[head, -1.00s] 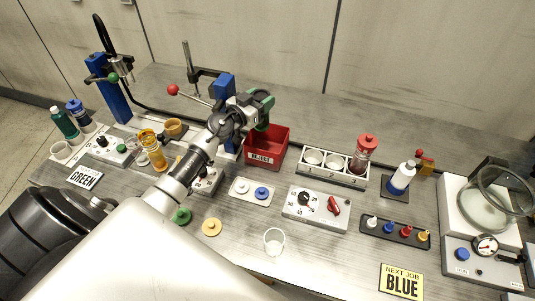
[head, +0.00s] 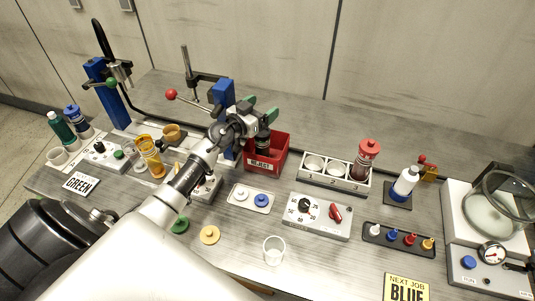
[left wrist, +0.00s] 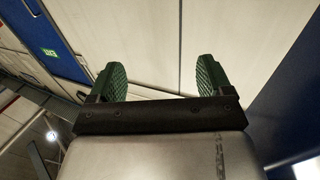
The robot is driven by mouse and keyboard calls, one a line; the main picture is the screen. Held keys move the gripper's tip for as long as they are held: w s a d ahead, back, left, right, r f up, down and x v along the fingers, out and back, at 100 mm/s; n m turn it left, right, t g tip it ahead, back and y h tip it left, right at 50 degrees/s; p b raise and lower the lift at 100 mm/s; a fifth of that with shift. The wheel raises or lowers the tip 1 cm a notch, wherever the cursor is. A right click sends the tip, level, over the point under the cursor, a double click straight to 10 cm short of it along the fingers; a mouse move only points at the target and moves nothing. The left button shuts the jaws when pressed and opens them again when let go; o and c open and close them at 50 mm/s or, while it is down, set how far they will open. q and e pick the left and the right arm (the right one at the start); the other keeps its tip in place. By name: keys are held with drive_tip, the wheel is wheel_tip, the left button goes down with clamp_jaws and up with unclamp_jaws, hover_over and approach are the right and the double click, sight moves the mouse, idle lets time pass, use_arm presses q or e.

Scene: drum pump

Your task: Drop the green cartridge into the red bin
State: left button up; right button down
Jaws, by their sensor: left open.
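The red bin (head: 279,160), labelled REJECT, stands near the middle of the bench. My left gripper (head: 262,107) is above it with its green fingers spread apart. The left wrist view also shows the fingers (left wrist: 157,80) apart with nothing between them. A dark cylinder with some green, which looks like the green cartridge (head: 263,142), is below the fingers at the bin's opening. Its lower part is hidden by the bin's front wall, and I cannot tell whether it rests on the bottom. My right gripper is not in view.
A blue press (head: 222,95) with a red-knobbed lever stands just left of the bin. A white rack (head: 333,180) holding a red-capped cartridge (head: 366,158) is to the right. A dial box (head: 318,216) and a clear cup (head: 273,250) are in front.

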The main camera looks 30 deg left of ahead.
use_arm(q)
drive_tip(key=s+a, duration=0.1)
drive_tip(key=s, duration=0.9)
drive_tip(key=shift+s+a+p, duration=0.35)
drive_tip(key=shift+a+p, duration=0.05)
